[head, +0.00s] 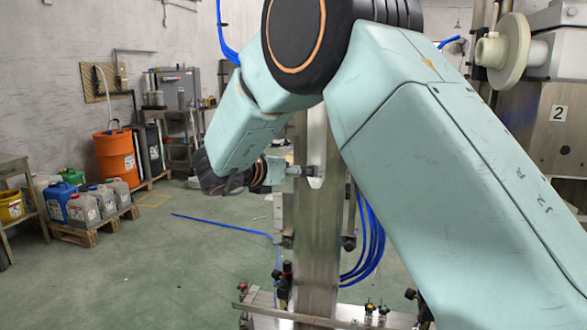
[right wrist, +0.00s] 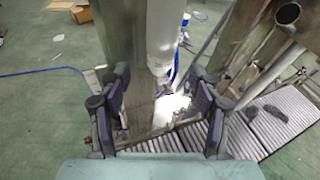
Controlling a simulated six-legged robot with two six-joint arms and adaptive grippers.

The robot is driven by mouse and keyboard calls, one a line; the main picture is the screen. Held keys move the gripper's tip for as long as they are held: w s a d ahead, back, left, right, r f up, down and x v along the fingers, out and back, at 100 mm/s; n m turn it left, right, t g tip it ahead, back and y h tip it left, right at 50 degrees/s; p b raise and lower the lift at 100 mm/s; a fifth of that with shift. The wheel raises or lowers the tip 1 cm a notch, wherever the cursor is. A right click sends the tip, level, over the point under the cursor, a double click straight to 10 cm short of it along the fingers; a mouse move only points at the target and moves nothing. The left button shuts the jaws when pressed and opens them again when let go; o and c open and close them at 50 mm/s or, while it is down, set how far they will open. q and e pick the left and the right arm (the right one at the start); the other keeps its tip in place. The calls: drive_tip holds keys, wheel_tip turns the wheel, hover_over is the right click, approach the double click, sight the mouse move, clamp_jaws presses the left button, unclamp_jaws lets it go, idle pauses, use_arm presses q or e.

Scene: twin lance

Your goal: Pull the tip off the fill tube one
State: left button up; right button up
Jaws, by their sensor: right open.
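A pale vertical tube (right wrist: 162,35), probably fill tube one, comes down from the top in the right wrist view. Its lower end is between and beyond my right gripper's fingers. My right gripper (right wrist: 159,88) is open and empty, with a dark finger on either side and clear gaps to the tube. In the head view the right arm crosses the picture, and its wrist points right toward a pale tapered end (head: 316,181) in front of the steel column. The fingers are hard to make out there. I cannot tell where tip and tube join. My left gripper is not in view.
A steel column (head: 316,235) stands close behind the tube. A ribbed conveyor (right wrist: 187,140) and steel pipes lie at the lower right in the wrist view. Blue hoses (head: 368,245) hang beside the column. The floor at left is open before jerrycans and an orange drum (head: 115,158).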

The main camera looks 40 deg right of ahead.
sight(315, 187)
drive_tip(key=shift+m, duration=0.4)
drive_tip(key=x, duration=0.2)
drive_tip(key=f+x, duration=0.1)
drive_tip(key=x, duration=0.4)
drive_tip(key=shift+s+d+f, duration=0.2)
drive_tip(key=shift+d+f, duration=0.05)
drive_tip(key=shift+w+d+f, duration=0.35)
drive_tip(key=shift+d, duration=0.5)
drive_tip(key=shift+a, duration=0.1)
drive_tip(key=shift+c, duration=0.9)
drive_tip(key=shift+f, duration=0.1)
clamp_jaws()
